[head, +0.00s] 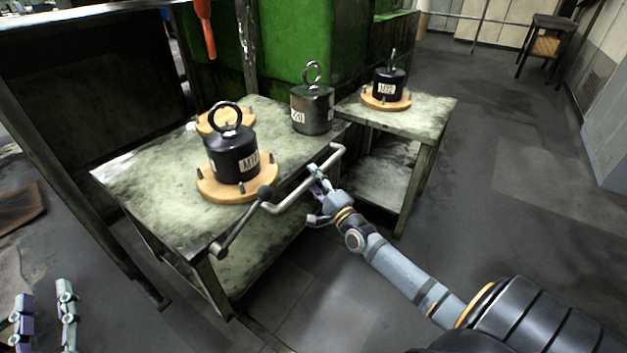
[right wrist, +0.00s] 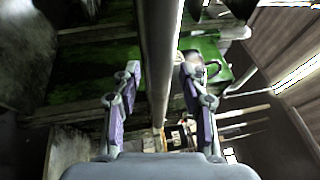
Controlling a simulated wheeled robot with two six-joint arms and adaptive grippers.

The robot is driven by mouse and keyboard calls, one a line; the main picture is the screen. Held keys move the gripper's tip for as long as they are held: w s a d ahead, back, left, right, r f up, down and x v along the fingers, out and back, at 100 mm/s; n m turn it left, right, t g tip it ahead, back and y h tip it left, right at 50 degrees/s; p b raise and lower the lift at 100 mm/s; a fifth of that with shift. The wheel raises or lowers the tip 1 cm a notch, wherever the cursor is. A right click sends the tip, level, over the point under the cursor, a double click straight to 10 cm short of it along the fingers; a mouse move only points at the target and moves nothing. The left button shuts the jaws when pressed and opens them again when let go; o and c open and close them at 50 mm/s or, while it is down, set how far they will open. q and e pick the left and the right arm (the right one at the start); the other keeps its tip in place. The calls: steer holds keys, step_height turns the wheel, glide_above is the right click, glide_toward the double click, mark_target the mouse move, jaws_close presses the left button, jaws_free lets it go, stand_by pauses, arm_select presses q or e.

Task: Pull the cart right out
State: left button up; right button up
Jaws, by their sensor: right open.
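The cart (head: 130,178) is a worn grey-green metal table with a lower shelf, standing against the green machine. A bent metal handle (head: 288,201) runs along its near right edge. My right gripper (head: 316,194) is at the handle's right half. In the right wrist view the handle bar (right wrist: 160,60) passes between the two spread fingers of my right gripper (right wrist: 160,76). Whether they touch it I cannot tell. My left gripper (head: 44,308) is open and empty at the lower left, away from the cart.
A black weight (head: 232,158) on a wooden disc and a dark weight (head: 312,112) stand on the cart. A second table (head: 432,112) with another weight (head: 388,84) stands close by on the right. The floor (head: 510,190) to the right is clear. A stool (head: 548,45) is far back.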

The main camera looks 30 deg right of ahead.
steer(key=shift+w, duration=0.15)
steer(key=shift+c, duration=0.4)
jaws_close()
